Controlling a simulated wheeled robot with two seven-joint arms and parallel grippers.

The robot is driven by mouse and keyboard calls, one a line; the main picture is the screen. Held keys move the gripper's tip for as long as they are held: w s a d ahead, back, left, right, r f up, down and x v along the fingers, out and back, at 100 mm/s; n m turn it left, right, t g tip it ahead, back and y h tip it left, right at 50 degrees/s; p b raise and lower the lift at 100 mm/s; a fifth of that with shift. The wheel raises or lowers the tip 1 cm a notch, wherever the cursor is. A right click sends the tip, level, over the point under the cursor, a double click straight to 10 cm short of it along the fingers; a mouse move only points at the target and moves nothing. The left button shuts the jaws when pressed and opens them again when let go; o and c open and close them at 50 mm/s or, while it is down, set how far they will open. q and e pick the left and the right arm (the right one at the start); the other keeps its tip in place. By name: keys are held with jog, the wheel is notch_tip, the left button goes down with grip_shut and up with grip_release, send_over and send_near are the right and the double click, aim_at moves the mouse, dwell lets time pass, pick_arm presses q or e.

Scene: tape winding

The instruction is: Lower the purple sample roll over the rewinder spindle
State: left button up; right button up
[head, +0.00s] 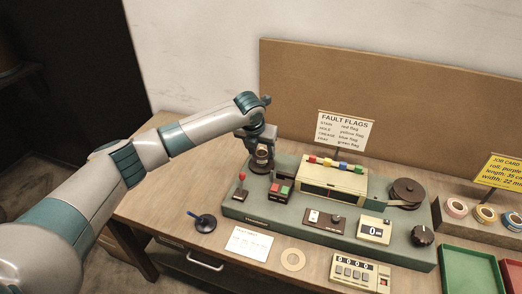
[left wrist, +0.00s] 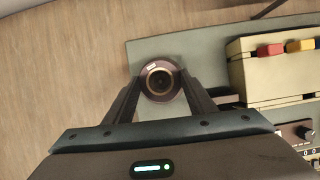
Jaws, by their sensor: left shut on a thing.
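My left gripper (head: 262,155) is over the left end of the green rewinder base (head: 233,208), pointing down. Its two fingers are shut on the sample roll (left wrist: 160,80), which shows in the left wrist view as a dark purple-brown ring with a small pale label and a dark centre. In the head view the roll is small and mostly covered by the gripper. The rewinder spindle is hidden under the roll and gripper, so I cannot tell whether the roll is around it or above it. My right gripper is not in view.
A cream box (head: 334,180) with coloured flags stands right of the gripper, and a red-knobbed lever (head: 241,186) in front. A dark reel (head: 406,193) is at the base's right end. Several rolls (head: 486,214) sit in a rack at right. A board (head: 400,110) rises behind.

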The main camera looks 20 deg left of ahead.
pick_arm(q)
jog(key=shift+f+b, duration=0.3)
jog(key=shift+f, duration=0.8)
jog(key=o, duration=1.4)
jog(key=shift+o, duration=0.2)
jog(key=shift+r, duration=0.15)
notch_tip(320, 180, up, 7)
jog(key=p, duration=0.6)
jog(key=shift+p, duration=0.4)
jog(key=shift+f, duration=0.2)
